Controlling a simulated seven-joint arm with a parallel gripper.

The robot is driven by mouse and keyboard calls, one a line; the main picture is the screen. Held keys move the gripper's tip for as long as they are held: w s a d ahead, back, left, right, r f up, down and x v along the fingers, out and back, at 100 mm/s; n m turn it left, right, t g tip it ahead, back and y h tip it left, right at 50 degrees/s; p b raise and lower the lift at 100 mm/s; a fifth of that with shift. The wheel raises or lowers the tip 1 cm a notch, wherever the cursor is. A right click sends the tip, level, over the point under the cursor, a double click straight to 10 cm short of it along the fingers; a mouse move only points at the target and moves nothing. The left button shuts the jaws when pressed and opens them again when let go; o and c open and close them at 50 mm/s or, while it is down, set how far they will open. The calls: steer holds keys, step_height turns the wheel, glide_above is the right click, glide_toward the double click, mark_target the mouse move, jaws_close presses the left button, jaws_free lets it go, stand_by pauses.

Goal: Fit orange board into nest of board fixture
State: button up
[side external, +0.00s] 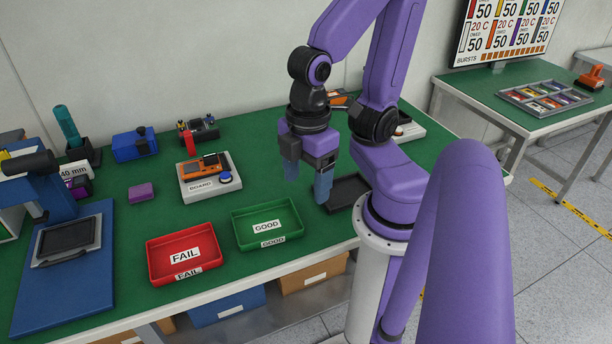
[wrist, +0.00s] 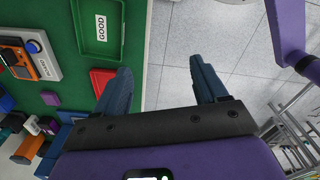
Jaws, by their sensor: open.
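An orange board (side external: 203,166) with dark parts lies on top of the pale board fixture (side external: 207,190), which is labelled BOARD and has a blue button at its right front. Whether the board sits flat in the nest or rests over its edge I cannot tell. The board (wrist: 46,66) and fixture (wrist: 41,27) also show at the left edge of the wrist view. My gripper (side external: 307,180) is open and empty, above the bench to the right of the fixture and apart from it. In the wrist view its two fingers (wrist: 161,76) are spread with nothing between them.
A red FAIL tray (side external: 182,272) and a green GOOD tray (side external: 268,243) stand empty at the front. A black tray (side external: 346,191) is near my base. A purple block (side external: 140,192) lies left of the fixture. A blue press station (side external: 70,285) stands far left.

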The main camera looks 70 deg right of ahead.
steer(key=c, duration=0.4)
steer(key=shift+w, duration=0.1)
